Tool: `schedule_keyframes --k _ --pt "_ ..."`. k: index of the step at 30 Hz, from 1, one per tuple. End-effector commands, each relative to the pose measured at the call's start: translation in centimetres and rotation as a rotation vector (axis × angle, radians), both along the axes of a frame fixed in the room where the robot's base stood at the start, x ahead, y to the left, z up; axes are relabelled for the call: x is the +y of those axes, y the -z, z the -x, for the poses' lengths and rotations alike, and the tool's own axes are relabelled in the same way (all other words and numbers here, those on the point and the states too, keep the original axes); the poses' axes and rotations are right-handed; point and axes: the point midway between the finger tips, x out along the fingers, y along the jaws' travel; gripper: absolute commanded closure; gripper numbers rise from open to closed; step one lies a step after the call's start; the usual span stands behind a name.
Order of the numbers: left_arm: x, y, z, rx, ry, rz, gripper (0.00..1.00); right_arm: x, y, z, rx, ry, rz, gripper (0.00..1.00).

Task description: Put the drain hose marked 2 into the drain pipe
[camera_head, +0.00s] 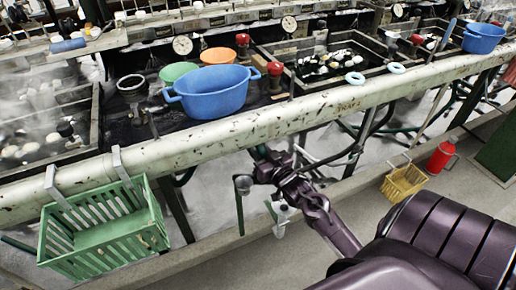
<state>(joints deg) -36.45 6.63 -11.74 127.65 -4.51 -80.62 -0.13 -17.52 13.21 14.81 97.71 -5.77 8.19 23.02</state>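My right arm reaches in from the lower right, and its dark gripper (264,162) is just below the long pale pipe (225,132). Its fingers are small and dark, and I cannot tell whether they hold anything. Dark hoses (357,150) hang under the pipe to the right of the gripper, and another dark hose shows to its left. No number 2 is legible on any of them. A second grey fitting (283,208) is by my wrist. My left gripper is out of view.
A green slatted basket (105,240) hangs from the pipe at left. A blue basin (213,92) sits above the pipe among the reeling basins. A yellow basket (403,182) and a red can (441,157) stand at right. A low ledge runs behind my arm.

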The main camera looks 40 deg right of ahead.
Motion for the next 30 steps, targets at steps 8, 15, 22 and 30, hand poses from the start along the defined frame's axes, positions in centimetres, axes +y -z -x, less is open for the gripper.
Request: schedule_keyframes --k 8,15,22,30 --pt "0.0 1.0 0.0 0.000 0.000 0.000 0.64 0.0 1.4 0.0 -0.003 0.000 0.000 0.94" --pt "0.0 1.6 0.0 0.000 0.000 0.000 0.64 0.0 2.5 0.0 -0.003 0.000 0.000 0.94" --pt "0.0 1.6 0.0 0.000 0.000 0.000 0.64 0.0 2.6 0.0 -0.003 0.000 0.000 0.94" --pt "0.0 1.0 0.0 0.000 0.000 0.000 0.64 0.1 2.4 0.5 -0.002 0.000 -0.001 0.94"
